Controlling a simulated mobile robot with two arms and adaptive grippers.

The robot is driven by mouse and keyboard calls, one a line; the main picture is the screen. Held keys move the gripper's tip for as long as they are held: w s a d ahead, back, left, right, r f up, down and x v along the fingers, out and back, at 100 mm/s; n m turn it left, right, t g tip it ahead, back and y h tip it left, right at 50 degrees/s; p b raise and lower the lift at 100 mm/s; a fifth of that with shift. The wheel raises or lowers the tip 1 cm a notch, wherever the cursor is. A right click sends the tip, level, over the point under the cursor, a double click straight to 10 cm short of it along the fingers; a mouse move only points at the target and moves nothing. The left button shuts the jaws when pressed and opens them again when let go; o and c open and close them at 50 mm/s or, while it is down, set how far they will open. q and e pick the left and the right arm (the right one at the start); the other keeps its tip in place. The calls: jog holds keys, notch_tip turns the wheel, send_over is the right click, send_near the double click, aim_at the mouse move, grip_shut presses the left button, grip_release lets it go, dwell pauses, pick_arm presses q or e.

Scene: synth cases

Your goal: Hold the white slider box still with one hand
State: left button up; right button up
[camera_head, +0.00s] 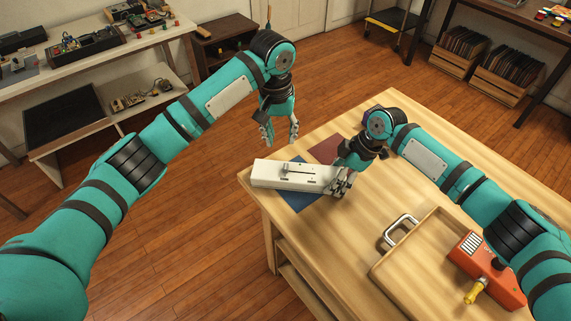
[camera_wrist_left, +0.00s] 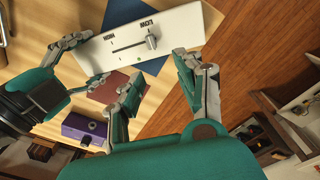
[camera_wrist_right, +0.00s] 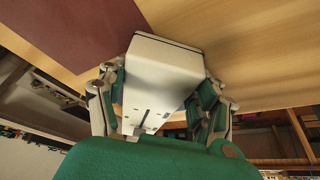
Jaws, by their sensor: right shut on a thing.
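The white slider box (camera_head: 272,174) lies near the table's left corner, partly over a blue mat (camera_head: 308,200). My right gripper (camera_head: 342,182) is shut on the box's right end. In the right wrist view, the white box (camera_wrist_right: 155,75) sits between the fingers of my right gripper (camera_wrist_right: 158,100). My left gripper (camera_head: 280,132) is open and empty, apart from the box, beyond its far side. Its spread fingers show in the left wrist view (camera_wrist_left: 158,88).
A dark red mat (camera_head: 327,149) lies beyond the box. A purple box (camera_wrist_left: 84,130) stands near it. A wooden tray (camera_head: 405,262) at the front right holds an orange device (camera_head: 483,262) with a yellow handle. Bare table lies between box and tray.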

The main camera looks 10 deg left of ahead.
aim_at(285, 168)
pick_arm(q)
jog(key=shift+g+y, duration=0.3)
jog(key=f, duration=0.3)
jog(key=s+d+f, duration=0.1)
jog(key=f, duration=0.2)
jog(key=s+f, duration=0.1)
jog(key=f, duration=0.2)
jog(key=shift+d, duration=0.15)
jog(key=shift+c, duration=0.4)
grip_shut()
